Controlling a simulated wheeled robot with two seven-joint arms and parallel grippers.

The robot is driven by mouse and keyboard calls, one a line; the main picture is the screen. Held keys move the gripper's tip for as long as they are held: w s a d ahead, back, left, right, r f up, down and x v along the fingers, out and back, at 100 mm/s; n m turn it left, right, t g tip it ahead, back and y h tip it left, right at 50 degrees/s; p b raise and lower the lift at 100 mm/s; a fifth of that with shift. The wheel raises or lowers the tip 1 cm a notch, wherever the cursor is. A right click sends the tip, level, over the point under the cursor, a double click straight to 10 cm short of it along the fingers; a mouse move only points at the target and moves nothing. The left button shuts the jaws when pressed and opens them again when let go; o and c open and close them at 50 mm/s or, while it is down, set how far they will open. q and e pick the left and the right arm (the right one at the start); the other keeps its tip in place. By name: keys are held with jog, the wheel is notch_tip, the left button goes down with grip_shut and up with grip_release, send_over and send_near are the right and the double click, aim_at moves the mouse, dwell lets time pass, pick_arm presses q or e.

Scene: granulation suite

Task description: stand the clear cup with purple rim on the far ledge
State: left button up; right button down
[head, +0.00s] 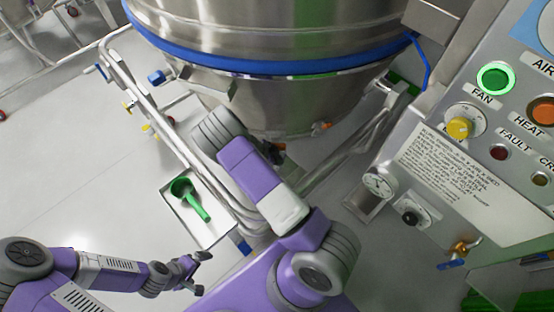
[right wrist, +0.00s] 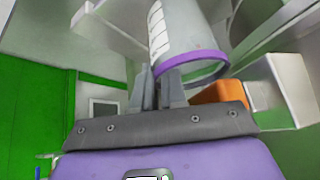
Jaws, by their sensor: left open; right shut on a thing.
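The clear cup with purple rim (right wrist: 180,28) shows in the right wrist view, with white marks on its side and its purple rim towards the lower part of the picture. My right gripper (right wrist: 160,82) is shut on the cup near its rim; the fingers hide part of the contact. In the head view, the right gripper and the cup are hidden behind my arm and the steel vessel. My left gripper (head: 202,273) is open and empty, low over the floor on the left. I cannot make out the far ledge for certain.
A large steel vessel (head: 330,105) with a blue band fills the top middle. A tray (head: 215,232) holding a green scoop (head: 188,195) lies left of my right arm. Pipe rails run beside it. A control panel (head: 450,170) stands right. An orange block (right wrist: 220,93) is near the cup.

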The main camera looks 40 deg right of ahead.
jog(key=shift+f, duration=0.15)
jog(key=c, duration=1.4)
grip_release()
jog(key=shift+c, duration=0.2)
jog(key=p+v, duration=0.3)
jog(key=v, duration=0.9)
jog(key=shift+p, duration=0.3)
